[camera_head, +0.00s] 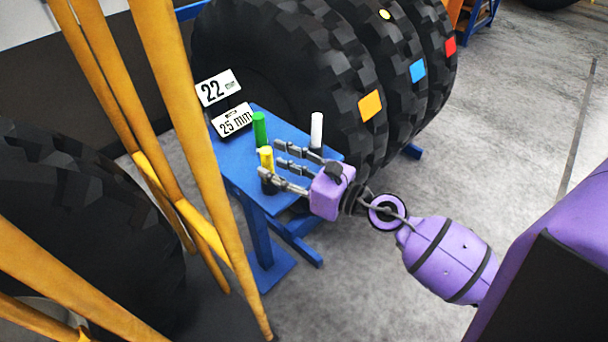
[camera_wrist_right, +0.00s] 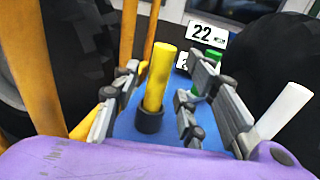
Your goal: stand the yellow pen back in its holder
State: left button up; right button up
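The yellow pen (camera_head: 266,157) is near upright over the blue stand, with its lower end at the mouth of a dark round holder (camera_wrist_right: 149,121). In the right wrist view the pen (camera_wrist_right: 158,80) leans slightly and appears to sit in that holder; how deep is hidden. My right gripper (camera_head: 271,159) is open, with its purple palm to the right of the pen. In the wrist view its grey fingers (camera_wrist_right: 163,78) are spread on both sides of the pen, with visible gaps. My left gripper is not in view.
A green pen (camera_head: 260,130) and a white pen (camera_head: 317,130) stand upright on the blue stand (camera_head: 238,170). Signs reading 22 (camera_head: 218,88) and 25 mm (camera_head: 232,121) are behind. Large tyres (camera_head: 290,60) and yellow bars (camera_head: 190,130) flank the stand.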

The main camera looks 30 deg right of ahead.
jog(key=v, duration=0.9)
jog(key=shift+s, duration=0.1)
